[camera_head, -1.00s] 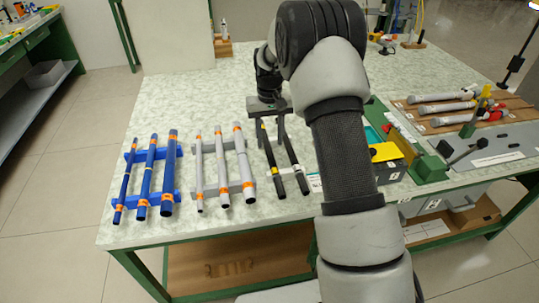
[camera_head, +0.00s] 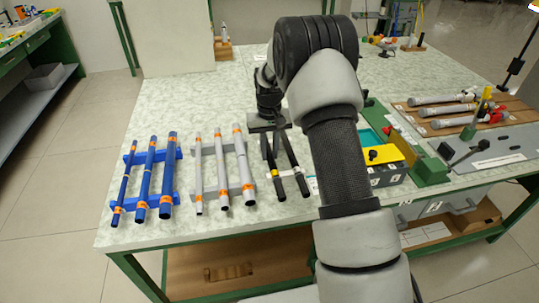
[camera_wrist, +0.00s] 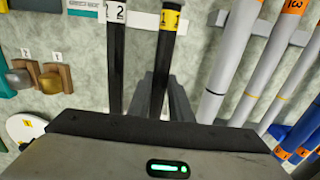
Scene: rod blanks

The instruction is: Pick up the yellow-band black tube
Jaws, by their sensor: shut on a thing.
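The yellow-band black tube (camera_head: 280,188) stands out at the front of the pair of black tubes, left of the white-band one (camera_head: 303,186). In the wrist view the yellow-band tube (camera_wrist: 163,55) carries a yellow label marked 1, and the white-label black tube (camera_wrist: 116,60) lies beside it. My gripper (camera_head: 268,145) is low over the tubes. In the wrist view my gripper (camera_wrist: 165,88) has its fingers on both sides of the yellow-band tube and is shut on it. The far part of the tube is hidden by the gripper.
Grey tubes with orange bands (camera_head: 223,170) lie on a grey rack to the left, and blue tubes (camera_head: 146,180) on a blue rack farther left. A dark box with a yellow top (camera_head: 385,156) stands to the right.

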